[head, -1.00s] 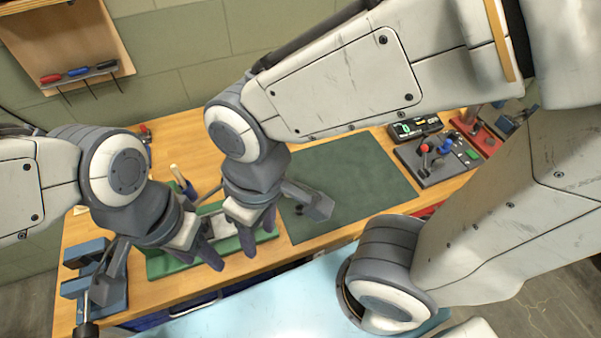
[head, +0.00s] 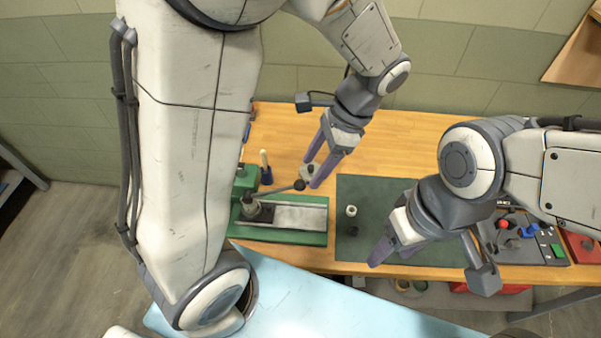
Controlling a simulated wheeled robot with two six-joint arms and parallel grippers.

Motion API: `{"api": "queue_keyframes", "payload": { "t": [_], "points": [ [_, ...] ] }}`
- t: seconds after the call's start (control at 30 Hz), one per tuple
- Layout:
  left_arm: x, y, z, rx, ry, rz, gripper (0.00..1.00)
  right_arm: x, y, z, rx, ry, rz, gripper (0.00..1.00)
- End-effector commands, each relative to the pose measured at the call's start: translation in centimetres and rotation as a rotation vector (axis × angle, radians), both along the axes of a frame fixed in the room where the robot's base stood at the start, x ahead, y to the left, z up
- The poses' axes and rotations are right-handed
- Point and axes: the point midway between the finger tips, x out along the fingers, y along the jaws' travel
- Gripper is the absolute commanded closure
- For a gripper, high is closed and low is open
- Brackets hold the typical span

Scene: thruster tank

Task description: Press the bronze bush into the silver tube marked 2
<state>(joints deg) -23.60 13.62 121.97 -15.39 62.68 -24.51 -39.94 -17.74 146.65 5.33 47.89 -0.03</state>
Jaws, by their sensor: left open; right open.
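My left gripper (head: 316,168) is open, pointing down behind the right end of the green press (head: 315,239). A pale round piece (head: 312,174) with a dark top shows between its fingertips; I cannot tell whether they touch it. My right gripper (head: 392,250) is open and empty over the green mat. A small pale tube (head: 351,211) stands on the mat left of it, with a small dark piece (head: 352,231) just below. A dark-topped round part (head: 251,207) is at the press's left end. No number is readable, and I cannot pick out the bronze bush.
The press lever ends in a dark knob (head: 299,185) close to my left fingertips. A pale-handled tool (head: 264,160) stands behind the press. The mat (head: 374,195) is clear at the back.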

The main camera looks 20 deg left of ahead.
Motion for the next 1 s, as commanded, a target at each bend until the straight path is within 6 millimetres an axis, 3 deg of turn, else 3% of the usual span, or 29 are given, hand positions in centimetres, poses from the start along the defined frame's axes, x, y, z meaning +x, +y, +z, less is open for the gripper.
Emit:
{"api": "queue_keyframes", "payload": {
  "t": [0.17,0.6,1.0],
  "points": [
    [-0.1,0.9,-1.6,0.012,0.015,-0.009,0.36,0.0,0.0,0.4,0.0,0.0,0.001,0.43],
    [-1.4,3.4,-8.5,0.01,0.012,-0.008,0.36,0.0,0.0,1.3,0.0,0.0,0.002,0.43],
    [-1.6,3.7,-9.6,0.007,0.008,-0.009,0.36,0.0,0.0,1.4,0.0,0.0,0.002,0.43]
  ]
}}
